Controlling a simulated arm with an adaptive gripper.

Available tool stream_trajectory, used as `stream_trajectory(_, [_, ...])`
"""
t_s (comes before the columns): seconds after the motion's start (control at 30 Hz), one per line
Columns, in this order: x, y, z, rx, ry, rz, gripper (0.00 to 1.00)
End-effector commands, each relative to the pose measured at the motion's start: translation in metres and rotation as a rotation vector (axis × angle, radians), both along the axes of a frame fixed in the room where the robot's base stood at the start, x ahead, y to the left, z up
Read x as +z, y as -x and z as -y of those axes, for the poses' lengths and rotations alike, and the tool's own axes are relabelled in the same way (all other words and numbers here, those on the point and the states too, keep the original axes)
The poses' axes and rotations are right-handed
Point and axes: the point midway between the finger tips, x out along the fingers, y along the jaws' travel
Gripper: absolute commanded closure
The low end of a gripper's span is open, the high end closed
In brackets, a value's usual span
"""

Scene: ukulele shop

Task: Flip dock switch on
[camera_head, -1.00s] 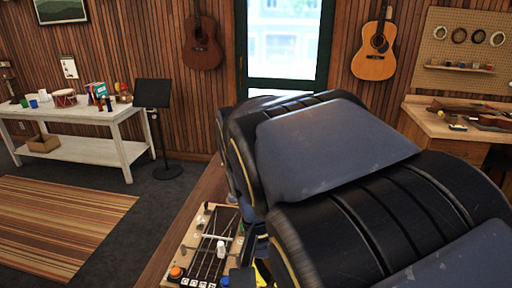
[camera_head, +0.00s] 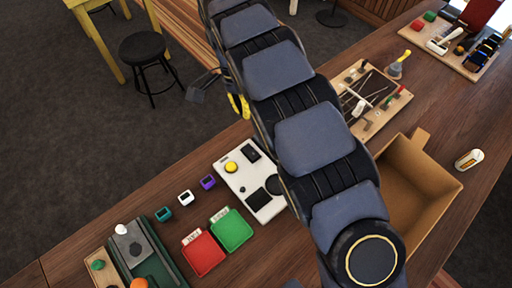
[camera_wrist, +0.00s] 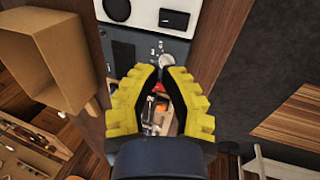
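A white panel device (camera_head: 250,178) with a yellow button and dark parts lies on the bench, left of my arm in the head view. In the wrist view its white face (camera_wrist: 148,8) shows at the top, and a grey panel with a small silvery part (camera_wrist: 165,56) adjoins it. I cannot tell whether that part is the dock switch. My gripper (camera_wrist: 163,78) has its yellow-edged fingers apart, with the grey panel just beyond the tips. Nothing appears held. In the head view my arm hides part of the device, and only a yellow bit of the gripper shows.
An open cardboard box (camera_head: 433,187) stands right of my arm. A board with tools (camera_head: 372,128) lies behind it. Red (camera_head: 203,253) and green (camera_head: 231,230) trays and small coloured boxes lie left. A black stool (camera_head: 143,48) stands on the open floor beyond the bench.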

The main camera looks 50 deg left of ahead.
Motion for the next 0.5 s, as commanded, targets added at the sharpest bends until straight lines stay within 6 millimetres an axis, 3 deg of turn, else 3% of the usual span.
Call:
stream_trajectory(0.33, [-0.002, -0.001, 0.001, 0.0, -0.001, 0.0, 1.0])
stream_trajectory(0.5, [-0.022, 0.0, 0.008, -0.001, 0.006, -0.002, 1.0])
